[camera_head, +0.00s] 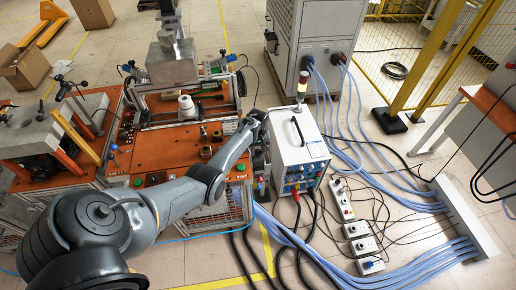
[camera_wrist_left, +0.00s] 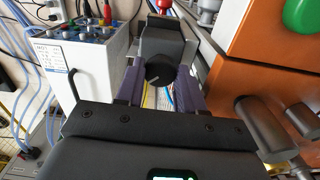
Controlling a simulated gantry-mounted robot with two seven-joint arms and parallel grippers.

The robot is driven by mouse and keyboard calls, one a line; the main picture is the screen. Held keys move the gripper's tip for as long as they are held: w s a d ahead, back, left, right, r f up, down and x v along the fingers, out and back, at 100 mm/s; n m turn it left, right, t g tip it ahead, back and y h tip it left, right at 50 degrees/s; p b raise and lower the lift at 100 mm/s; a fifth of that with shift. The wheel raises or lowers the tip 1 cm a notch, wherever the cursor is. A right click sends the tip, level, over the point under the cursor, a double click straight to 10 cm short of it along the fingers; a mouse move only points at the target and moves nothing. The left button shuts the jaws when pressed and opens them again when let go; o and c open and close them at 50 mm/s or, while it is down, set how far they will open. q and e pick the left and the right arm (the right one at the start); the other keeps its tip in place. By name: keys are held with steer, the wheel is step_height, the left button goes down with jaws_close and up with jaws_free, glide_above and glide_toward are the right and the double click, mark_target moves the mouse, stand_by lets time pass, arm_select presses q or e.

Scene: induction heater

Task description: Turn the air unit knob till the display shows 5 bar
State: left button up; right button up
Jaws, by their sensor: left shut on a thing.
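The air unit knob (camera_wrist_left: 160,72) is a round black knob with a light mark, in the middle of the left wrist view. The air unit (camera_wrist_left: 163,46) is a dark grey body just behind it. My left gripper (camera_wrist_left: 160,84) is shut on the knob, with one purple finger on each side. I cannot make out the pressure display or a reading in either view. My right gripper is not in view.
The white box (camera_head: 300,150) with cables stands close on the right of the gripper. The orange table (camera_head: 170,150) with green buttons is close on the left. Blue hoses (camera_head: 350,120) and power strips (camera_head: 362,245) lie on the floor at the right.

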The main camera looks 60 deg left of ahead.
arm_select(q)
steer(key=m+p, duration=0.1)
steer(key=m, duration=0.1)
steer(key=shift+r+m, duration=0.2)
steer(key=shift+m, duration=0.2)
steer(key=m+p, duration=0.1)
steer(key=m, duration=0.2)
steer(key=shift+m, duration=0.3)
steer(key=m, duration=0.3)
steer(key=shift+f+m, duration=0.1)
steer(key=shift+m, duration=0.2)
steer(key=m, duration=0.2)
steer(key=shift+m, duration=0.4)
steer(key=m, duration=0.3)
steer(key=shift+m, duration=0.4)
steer(key=m+b, duration=0.1)
steer(key=m, duration=0.1)
steer(key=shift+f+m, duration=0.1)
steer(key=shift+m, duration=0.2)
steer(key=m+b, duration=0.1)
steer(key=m, duration=0.3)
steer(key=shift+b, duration=0.3)
steer(key=shift+m+b, duration=0.6)
steer(key=shift+m, duration=1)
